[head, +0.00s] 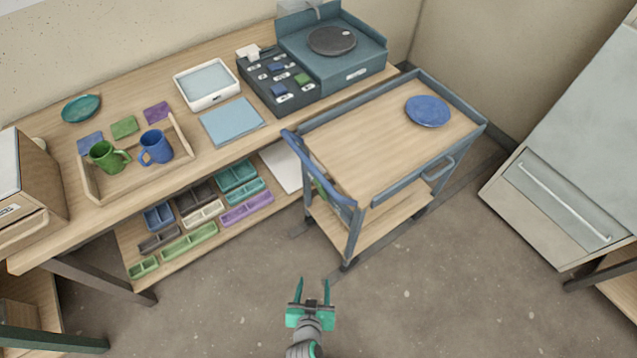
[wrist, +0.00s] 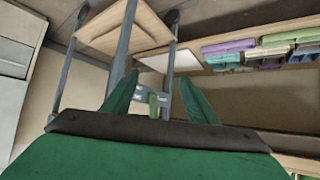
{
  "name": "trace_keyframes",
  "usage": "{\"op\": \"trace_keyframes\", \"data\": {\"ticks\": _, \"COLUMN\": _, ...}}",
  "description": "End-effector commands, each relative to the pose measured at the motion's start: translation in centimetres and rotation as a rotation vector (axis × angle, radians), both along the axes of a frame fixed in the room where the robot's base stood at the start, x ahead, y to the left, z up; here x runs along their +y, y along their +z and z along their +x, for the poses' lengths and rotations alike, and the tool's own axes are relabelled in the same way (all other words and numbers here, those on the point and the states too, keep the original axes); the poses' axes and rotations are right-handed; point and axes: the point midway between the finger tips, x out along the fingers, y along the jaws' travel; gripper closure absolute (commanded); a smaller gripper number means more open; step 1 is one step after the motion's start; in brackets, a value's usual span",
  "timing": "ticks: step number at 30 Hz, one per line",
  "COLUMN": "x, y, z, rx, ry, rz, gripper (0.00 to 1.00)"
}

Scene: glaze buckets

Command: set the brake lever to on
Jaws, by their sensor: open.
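The grey-blue cart (head: 357,215) stands against the right end of the workbench. A small green lever (head: 318,187) shows at its near left end, mostly hidden behind the blue handle bar (head: 325,172). In the wrist view the green lever (wrist: 153,106) sits on a grey-blue crossbar between two small white labels, which are too small to read. My gripper (head: 313,288) is open and empty above the floor, in front of the cart and apart from it. In the wrist view its fingertips (wrist: 158,84) frame the lever from a distance.
A blue plate (head: 428,111) lies on the cart top. The workbench (head: 60,220) holds a tray with green and blue mugs, and several coloured bins are on its lower shelf. A pale cabinet (head: 560,195) stands at the right. The floor (head: 420,290) around my gripper is clear.

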Motion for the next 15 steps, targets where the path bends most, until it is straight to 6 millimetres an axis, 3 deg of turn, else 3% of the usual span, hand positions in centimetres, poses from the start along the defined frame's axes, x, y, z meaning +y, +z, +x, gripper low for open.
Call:
{"op": "trace_keyframes", "data": {"ticks": 1, "x": 0.3, "y": -0.8, "z": 2.0, "rx": 0.011, "ry": -0.021, "rz": -0.009, "gripper": 0.47}}
{"op": "trace_keyframes", "data": {"ticks": 7, "x": 0.4, "y": -3.0, "z": 8.3, "rx": 0.057, "ry": -0.160, "rz": -0.059, "gripper": 0.47}}
{"op": "trace_keyframes", "data": {"ticks": 11, "x": 0.7, "y": -2.8, "z": 12.6, "rx": 0.055, "ry": -0.271, "rz": -0.091, "gripper": 0.47}}
{"op": "trace_keyframes", "data": {"ticks": 15, "x": 1.3, "y": -1.2, "z": 17.1, "rx": 0.026, "ry": -0.409, "rz": -0.119, "gripper": 0.47}}
